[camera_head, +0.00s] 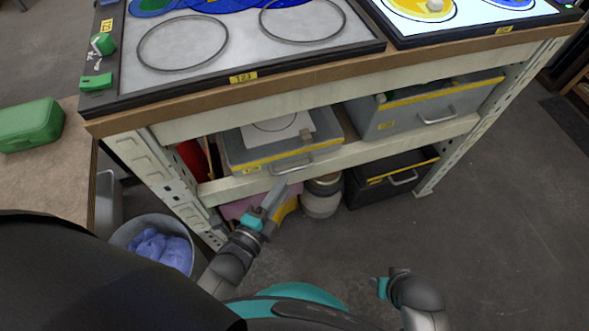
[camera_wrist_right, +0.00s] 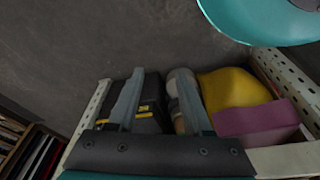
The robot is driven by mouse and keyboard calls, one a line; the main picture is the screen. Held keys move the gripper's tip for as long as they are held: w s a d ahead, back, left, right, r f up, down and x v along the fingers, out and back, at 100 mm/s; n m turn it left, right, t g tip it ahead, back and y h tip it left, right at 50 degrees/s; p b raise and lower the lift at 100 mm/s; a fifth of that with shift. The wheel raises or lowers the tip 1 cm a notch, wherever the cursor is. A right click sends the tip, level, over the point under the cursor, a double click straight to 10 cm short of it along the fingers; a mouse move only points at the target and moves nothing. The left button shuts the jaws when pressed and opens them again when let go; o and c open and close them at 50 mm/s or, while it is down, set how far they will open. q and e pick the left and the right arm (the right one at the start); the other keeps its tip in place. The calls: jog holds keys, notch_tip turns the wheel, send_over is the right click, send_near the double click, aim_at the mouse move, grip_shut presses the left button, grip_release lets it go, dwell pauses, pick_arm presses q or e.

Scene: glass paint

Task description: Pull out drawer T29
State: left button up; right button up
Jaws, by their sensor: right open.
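Three drawers show in the shelf in the head view. A grey one (camera_head: 240,155) at left holds papers and has a yellow label and a metal handle (camera_head: 292,166). A grey one (camera_head: 385,118) with a yellow top edge is at upper right. A black one (camera_head: 372,192) is at lower right; a black box with yellow marks (camera_wrist_right: 148,118) shows in the right wrist view. I cannot read which is T29. My left gripper (camera_head: 273,196) is just below the left drawer's handle, its opening unclear. My right gripper (camera_wrist_right: 157,98) is open and empty, low at right in the head view.
The bench top (camera_head: 200,92) with glass panels overhangs the shelf. A bucket with blue cloths (camera_head: 155,245) stands at lower left. Jars (camera_head: 322,198) stand on the floor beside the black drawer. A green case (camera_head: 28,125) lies at left.

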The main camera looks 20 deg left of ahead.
aim_at(295, 168)
pick_arm(q)
jog(key=b+x, duration=0.1)
jog(key=x, duration=0.4)
jog(key=shift+w+f, duration=0.15)
jog(key=shift+w, duration=0.15)
jog(key=shift+w+d+b, duration=0.15)
jog(key=shift+w+b, duration=0.3)
jog(key=shift+w, duration=0.25)
pick_arm(e)
jog(key=shift+t, duration=0.4)
jog(key=shift+w+a+r, duration=0.1)
jog(key=shift+w+r, duration=0.25)
jog(key=shift+r, duration=0.4)
jog(key=shift+w+a+r, duration=0.1)
jog(key=shift+w+r, duration=0.2)
jog(key=shift+r, duration=0.4)
jog(key=shift+w+r, duration=0.35)
jog(key=shift+r, duration=0.4)
pick_arm(q)
jog(key=shift+c, duration=0.3)
grip_shut()
